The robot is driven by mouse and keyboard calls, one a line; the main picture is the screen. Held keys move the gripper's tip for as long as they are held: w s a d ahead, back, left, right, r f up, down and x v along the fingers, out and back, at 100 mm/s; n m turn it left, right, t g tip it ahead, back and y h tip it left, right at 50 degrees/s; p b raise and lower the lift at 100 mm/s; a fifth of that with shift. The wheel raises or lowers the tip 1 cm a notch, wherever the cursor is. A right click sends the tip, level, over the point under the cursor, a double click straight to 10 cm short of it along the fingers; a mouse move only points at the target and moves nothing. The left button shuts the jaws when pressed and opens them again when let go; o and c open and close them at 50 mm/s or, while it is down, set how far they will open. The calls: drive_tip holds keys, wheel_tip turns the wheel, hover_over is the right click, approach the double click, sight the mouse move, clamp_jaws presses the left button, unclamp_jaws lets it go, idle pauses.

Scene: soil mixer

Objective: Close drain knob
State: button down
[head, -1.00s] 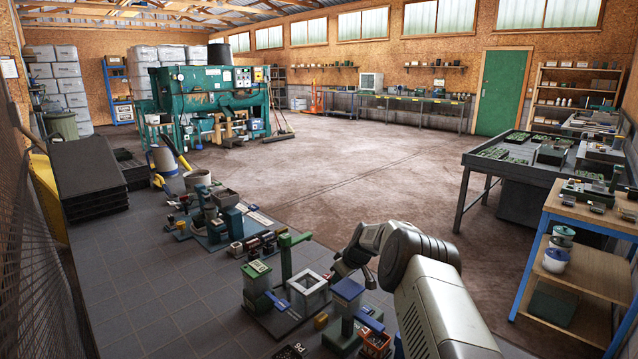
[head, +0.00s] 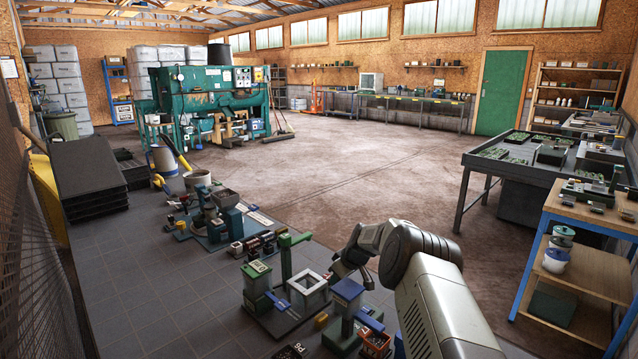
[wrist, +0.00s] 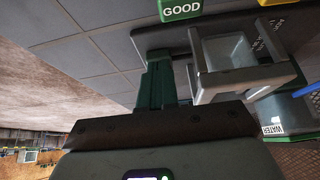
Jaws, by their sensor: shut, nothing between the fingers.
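I cannot pick out a drain knob for certain in either view. Nearby candidates are a blue lever (head: 277,301) by the green bin and a blue handle (head: 370,321) beside the blue container (head: 347,292). My gripper (head: 352,277) hangs over the right side of this bench equipment, small and partly hidden by my arm. In the wrist view my gripper (wrist: 160,122) shows as a dark bar along the bottom, shut and empty. Its fingertips are not clear there. Beyond it stand a green post (wrist: 158,82) and a clear square box (wrist: 238,62).
A green post (head: 286,262) rises beside the square box. A green block marked GOOD (wrist: 180,9) and a container marked WATER (wrist: 290,112) stand close by. The green mixer (head: 208,95) is far back. The middle floor is open. A wooden shelf trolley (head: 575,265) stands right.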

drive_tip(key=shift+s+d, duration=0.1)
drive_tip(key=shift+s+d, duration=0.15)
drive_tip(key=shift+s, duration=0.05)
wheel_tip(320, 180, up, 6)
idle(0.6)
drive_tip(key=shift+w+f, duration=0.25)
drive_tip(key=shift+f, duration=1.3)
drive_tip(key=shift+w+f, duration=0.2)
drive_tip(key=shift+f, duration=1.3)
drive_tip(key=shift+w, duration=0.1)
